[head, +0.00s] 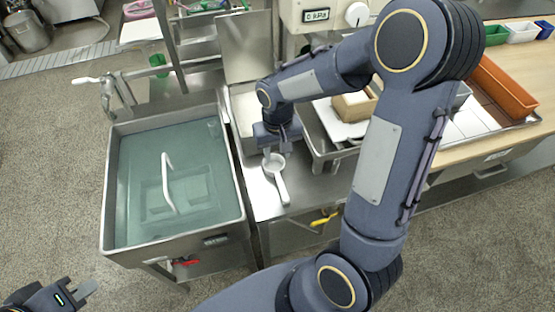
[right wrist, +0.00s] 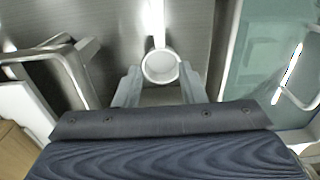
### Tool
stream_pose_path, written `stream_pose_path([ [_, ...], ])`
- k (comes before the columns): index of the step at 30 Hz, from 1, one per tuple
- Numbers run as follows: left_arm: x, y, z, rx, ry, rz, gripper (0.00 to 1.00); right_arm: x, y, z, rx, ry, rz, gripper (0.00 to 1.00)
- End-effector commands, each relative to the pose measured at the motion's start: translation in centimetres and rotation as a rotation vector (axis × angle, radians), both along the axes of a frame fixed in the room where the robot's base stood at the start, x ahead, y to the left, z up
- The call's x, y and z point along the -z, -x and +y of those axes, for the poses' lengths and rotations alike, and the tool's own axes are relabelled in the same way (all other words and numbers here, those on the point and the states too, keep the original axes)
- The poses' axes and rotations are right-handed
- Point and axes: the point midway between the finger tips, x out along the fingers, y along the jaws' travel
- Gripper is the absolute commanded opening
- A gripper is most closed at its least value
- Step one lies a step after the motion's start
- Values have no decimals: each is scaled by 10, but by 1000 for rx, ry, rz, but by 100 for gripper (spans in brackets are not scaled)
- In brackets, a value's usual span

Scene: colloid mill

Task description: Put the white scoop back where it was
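The white scoop (head: 275,164) lies on the steel counter (head: 309,190) right of the sink, its handle pointing toward the front edge. In the right wrist view, the scoop's round cup (right wrist: 160,66) is at the fingertips, with its handle running up out of the picture. My right gripper (head: 275,151) is over the cup end. In the wrist view, the right gripper's fingers (right wrist: 161,80) stand apart on both sides of the cup, with small gaps showing. My left gripper (head: 84,290) is at the lower left, away from the counter; its finger opening is unclear.
The water-filled sink (head: 126,258) is left of the counter and holds a white bent handle (head: 166,185). A steel tray (head: 319,150) stands right of the scoop, near my right arm. An orange bin (head: 503,88) is further right. Bare counter surrounds the scoop's handle.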

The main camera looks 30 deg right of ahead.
Motion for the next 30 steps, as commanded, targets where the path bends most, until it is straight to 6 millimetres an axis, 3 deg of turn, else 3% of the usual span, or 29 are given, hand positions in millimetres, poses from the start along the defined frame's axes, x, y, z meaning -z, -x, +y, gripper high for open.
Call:
stream_pose_path([
  [5,-1,0,0,0,0,0,0,-19,6,0,3,-18,-16,37],
  [8,-1,0,0,0,0,0,0,-41,23,-1,9,-66,-62,37],
  [12,-1,0,0,0,0,0,0,-83,65,5,4,-165,-178,37],
  [16,-1,0,0,0,0,0,0,-109,109,16,-19,-243,-299,37],
  [22,-1,0,0,0,0,0,0,-124,155,33,-57,-300,-449,37],
  [30,-1,0,0,0,0,0,0,-125,170,42,-77,-313,-506,37],
])
